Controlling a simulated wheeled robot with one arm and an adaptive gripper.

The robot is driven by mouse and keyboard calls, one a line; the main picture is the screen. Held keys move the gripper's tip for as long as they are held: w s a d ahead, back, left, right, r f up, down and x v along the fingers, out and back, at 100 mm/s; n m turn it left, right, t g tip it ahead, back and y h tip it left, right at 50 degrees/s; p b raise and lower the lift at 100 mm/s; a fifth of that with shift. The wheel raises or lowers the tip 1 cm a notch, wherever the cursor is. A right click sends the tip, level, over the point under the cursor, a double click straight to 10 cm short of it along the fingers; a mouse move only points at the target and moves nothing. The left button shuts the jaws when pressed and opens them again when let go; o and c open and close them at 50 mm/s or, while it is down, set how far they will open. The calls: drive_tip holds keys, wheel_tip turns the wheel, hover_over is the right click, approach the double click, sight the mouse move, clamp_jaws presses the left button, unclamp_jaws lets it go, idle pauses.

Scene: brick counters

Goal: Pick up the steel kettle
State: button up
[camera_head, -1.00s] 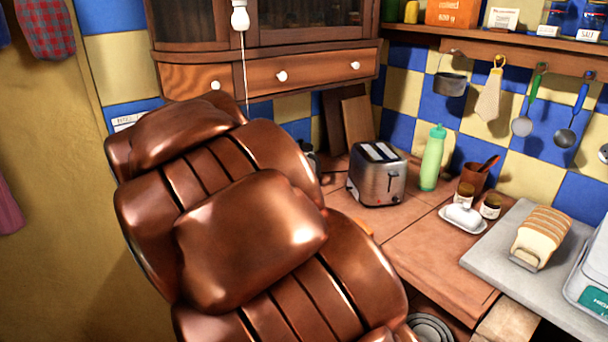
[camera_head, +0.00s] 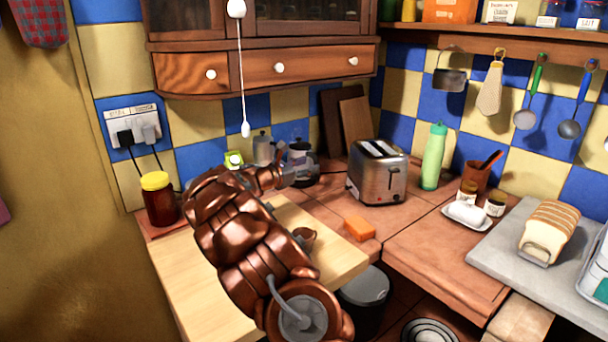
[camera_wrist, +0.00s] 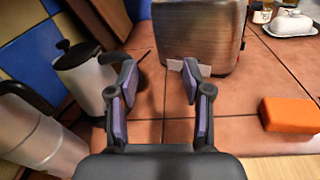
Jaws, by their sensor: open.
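A shiny steel vessel with a black lid and knob, apparently the steel kettle (camera_wrist: 88,82), stands on the tiled counter left of my gripper (camera_wrist: 160,80) in the wrist view. In the head view this kettle (camera_head: 300,152) is at the back of the counter, left of the toaster, partly behind my gripper (camera_head: 297,175). My gripper is open and empty, its fingers pointing toward the toaster. The left finger overlaps the kettle's edge in the wrist view; I cannot tell whether they touch. Part of the kettle's right side is hidden.
A steel toaster (camera_head: 378,175) stands close ahead of the fingers. Another metal vessel with a dark handle (camera_wrist: 42,145) is at the wrist view's lower left. An orange sponge (camera_head: 359,228) lies right of my arm. A red jar (camera_head: 159,200) stands at left.

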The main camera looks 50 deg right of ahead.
drive_tip(key=shift+w+d+f+n+t+h+p, duration=0.1)
drive_tip(key=shift+w+d+f+n+t+h, duration=0.45)
drive_tip(key=shift+d, duration=1.35)
drive_tip(key=shift+w+d+f+n+t+y+p, duration=0.15)
drive_tip(key=shift+w+d+f+n, duration=0.8)
drive_tip(key=shift+d, duration=0.95)
drive_tip(key=shift+w+d+f+n+t+h+p, duration=0.1)
drive_tip(key=shift+w+d+f+n+t+h, duration=0.2)
drive_tip(key=shift+d+f, duration=1.2)
drive_tip(key=shift+w+d+r, duration=0.1)
drive_tip(key=shift+d+r, duration=0.3)
drive_tip(key=shift+r, duration=0.05)
clamp_jaws()
